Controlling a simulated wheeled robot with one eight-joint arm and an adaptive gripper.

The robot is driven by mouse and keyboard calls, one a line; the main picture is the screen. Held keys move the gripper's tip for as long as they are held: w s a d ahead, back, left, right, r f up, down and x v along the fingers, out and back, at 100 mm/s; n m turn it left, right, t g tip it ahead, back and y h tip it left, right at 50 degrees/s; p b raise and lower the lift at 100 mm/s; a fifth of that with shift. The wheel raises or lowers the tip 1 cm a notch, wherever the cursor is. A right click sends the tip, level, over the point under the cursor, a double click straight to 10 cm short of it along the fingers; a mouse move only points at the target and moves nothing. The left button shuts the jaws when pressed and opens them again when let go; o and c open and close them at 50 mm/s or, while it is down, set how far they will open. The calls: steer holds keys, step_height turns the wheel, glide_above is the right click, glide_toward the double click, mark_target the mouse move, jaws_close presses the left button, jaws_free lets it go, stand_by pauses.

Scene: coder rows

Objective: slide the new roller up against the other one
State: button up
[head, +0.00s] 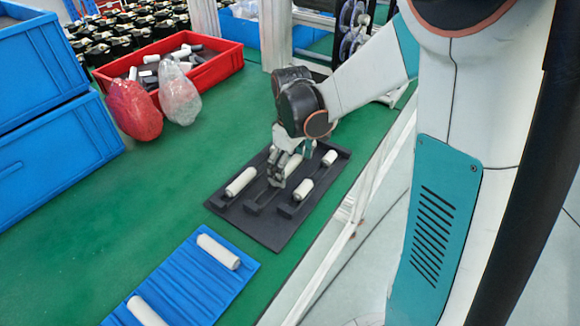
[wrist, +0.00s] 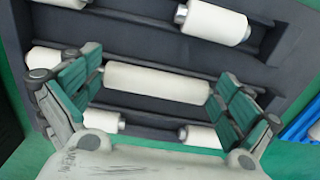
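The dark tray (head: 268,226) has three long grooves with white rollers. My gripper (head: 289,160) is pointing down over the middle groove. In the wrist view, its two fingers (wrist: 157,72) are wide apart, one by each end of a long white roller (wrist: 155,82). That roller (head: 292,166) lies along the groove; I cannot tell whether the fingers touch its ends. Another roller (wrist: 48,58) lies in the same groove, to the left, partly behind the left finger. A gap separates the two rollers. My gripper hides this other roller in the head view.
The right groove holds two rollers (head: 303,189) (head: 329,157). The left groove holds a roller (head: 241,181). A blue ribbed mat (head: 190,275) with two rollers lies in front. A red bin (head: 230,66), bags (head: 135,110) and blue crates (head: 60,150) stand behind and left.

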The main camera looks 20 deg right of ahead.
steer(key=shift+r, duration=0.1)
step_height(320, 180, up, 12)
stand_by(0.8)
steer(key=s+a+m+t, duration=0.1)
steer(key=s+m+t, duration=0.2)
steer(key=s, duration=0.5)
steer(key=s+a+r+m+t, duration=0.1)
steer(key=s+m+t, duration=0.2)
steer(key=s, duration=0.5)
steer(key=shift+s+a+r+m+t, duration=0.3)
steer(key=shift+m+t, duration=0.1)
steer(key=shift+t, duration=0.1)
stand_by(0.5)
